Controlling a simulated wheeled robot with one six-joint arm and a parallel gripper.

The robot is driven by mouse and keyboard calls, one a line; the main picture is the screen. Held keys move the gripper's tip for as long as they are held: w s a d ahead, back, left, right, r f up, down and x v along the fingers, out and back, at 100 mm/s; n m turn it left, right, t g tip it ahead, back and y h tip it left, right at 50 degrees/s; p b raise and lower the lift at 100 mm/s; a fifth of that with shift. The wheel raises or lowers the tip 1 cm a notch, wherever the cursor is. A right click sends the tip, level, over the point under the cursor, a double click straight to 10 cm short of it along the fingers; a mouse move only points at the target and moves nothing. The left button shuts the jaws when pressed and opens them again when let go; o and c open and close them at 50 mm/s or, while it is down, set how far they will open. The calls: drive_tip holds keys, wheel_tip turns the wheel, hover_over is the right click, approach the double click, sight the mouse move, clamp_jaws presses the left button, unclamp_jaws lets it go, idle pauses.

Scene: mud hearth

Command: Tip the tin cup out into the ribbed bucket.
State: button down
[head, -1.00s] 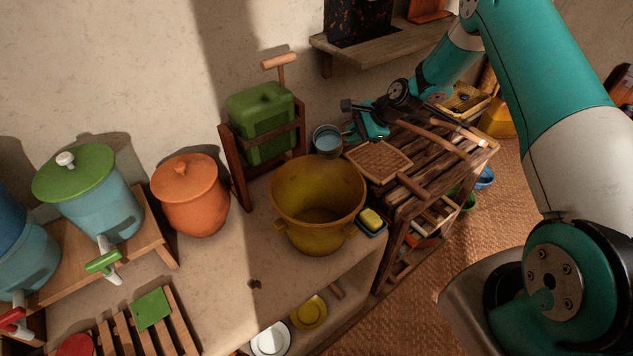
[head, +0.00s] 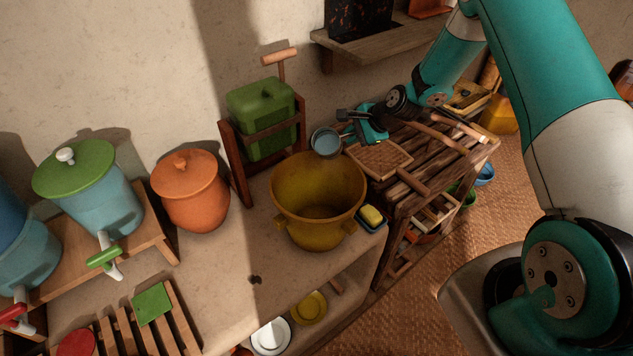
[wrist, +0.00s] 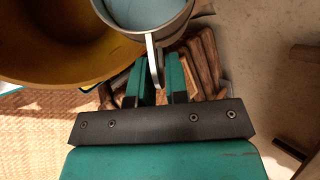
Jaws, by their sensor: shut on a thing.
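The tin cup (head: 326,143) is grey metal with pale blue contents showing inside. It is at the back right of the yellow ribbed bucket (head: 318,198), its lower part overlapping the bucket's rim in the head view. In the wrist view the cup (wrist: 146,14) is at the top, its handle running down between the teal fingers. My gripper (wrist: 160,82) is shut on that handle; in the head view my gripper (head: 352,137) is right of the cup. The bucket (wrist: 50,45) fills the wrist view's upper left. The visible part of its inside looks empty.
A green canister (head: 262,118) in a wooden frame stands behind the bucket. An orange lidded pot (head: 190,190) is to the left. A yellow sponge (head: 371,215) in a blue dish sits right of the bucket. A slatted wooden rack (head: 405,185) stands at right.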

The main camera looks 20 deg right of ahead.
drive_tip(key=shift+s+a+f+n+t+h+b, duration=0.15)
drive_tip(key=shift+s+a+n+t+h+b, duration=0.2)
drive_tip(key=shift+t, duration=0.15)
idle(0.5)
drive_tip(key=shift+s+a+r+n+t+h, duration=0.1)
drive_tip(key=shift+s+r+n+t+h, duration=0.2)
drive_tip(key=shift+r+t, duration=0.3)
idle(0.6)
drive_tip(key=shift+s+a+f+n+t+h+b, duration=0.25)
drive_tip(key=shift+f+t+h+b, duration=0.35)
drive_tip(key=shift+b, duration=0.6)
drive_tip(key=shift+s+a+r+n+t+b, duration=0.25)
drive_tip(key=shift+s+r+n+t+b, duration=0.05)
drive_tip(key=shift+r+t+b, duration=0.4)
idle(0.9)
drive_tip(key=shift+s+a+f+n+t+h+b, duration=0.3)
drive_tip(key=shift+s+b, duration=0.2)
drive_tip(key=shift+b, duration=0.3)
drive_tip(key=shift+s+a+f+n+t+h+b, duration=0.1)
drive_tip(key=shift+s+a+f+t+b, duration=0.1)
drive_tip(key=shift+s+a+t+b, duration=0.45)
drive_tip(key=shift+s+a+r+n+t+h+b, duration=0.1)
drive_tip(key=shift+s+r+n+t+h+b, duration=0.25)
drive_tip(key=shift+b, duration=0.55)
idle(0.5)
